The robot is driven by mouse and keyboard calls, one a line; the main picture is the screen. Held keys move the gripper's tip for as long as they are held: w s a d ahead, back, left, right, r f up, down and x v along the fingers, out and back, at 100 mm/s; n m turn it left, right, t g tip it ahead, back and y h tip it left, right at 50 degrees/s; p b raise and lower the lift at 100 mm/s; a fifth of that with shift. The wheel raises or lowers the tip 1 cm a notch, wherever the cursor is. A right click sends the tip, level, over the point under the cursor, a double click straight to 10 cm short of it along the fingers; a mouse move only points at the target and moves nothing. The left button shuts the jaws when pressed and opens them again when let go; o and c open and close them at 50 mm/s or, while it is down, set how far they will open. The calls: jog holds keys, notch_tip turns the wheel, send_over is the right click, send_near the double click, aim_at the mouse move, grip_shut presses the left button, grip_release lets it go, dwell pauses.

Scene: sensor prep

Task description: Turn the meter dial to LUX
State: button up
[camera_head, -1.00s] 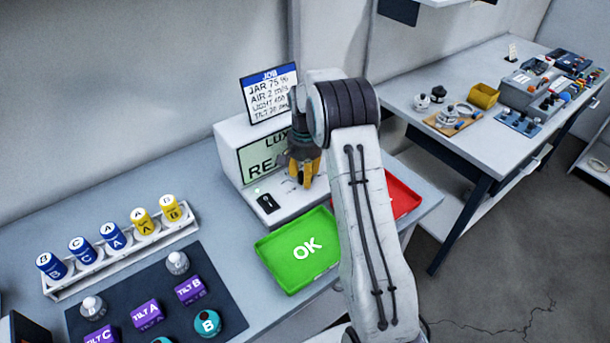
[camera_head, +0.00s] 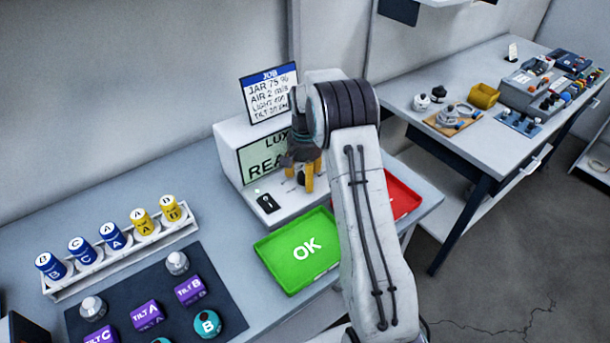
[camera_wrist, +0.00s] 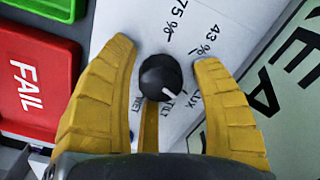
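The meter (camera_head: 235,158) is a white box on the left bench, its green screen showing "LUX" and a partly hidden second line. Its black round dial (camera_wrist: 158,75) is in the wrist view, with a white pointer mark aimed down and right, toward the printed LUX (camera_wrist: 196,106) and TILT labels. My gripper (camera_wrist: 164,52) has its two yellow fingers spread on either side of the dial, with visible gaps. In the head view my gripper (camera_head: 305,190) is over the meter's front panel and hides the dial.
The green OK tray (camera_head: 275,250) lies in front of the meter. The red FAIL tray (camera_head: 405,195) is to the right, partly behind my arm. A rack (camera_head: 70,282) of jars and a dark mat (camera_head: 225,290) are left.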

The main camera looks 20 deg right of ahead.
jog(key=shift+o, duration=0.2)
jog(key=shift+r, duration=0.15)
notch_tip(320, 180, up, 12)
dwell(0.5)
dwell(0.6)
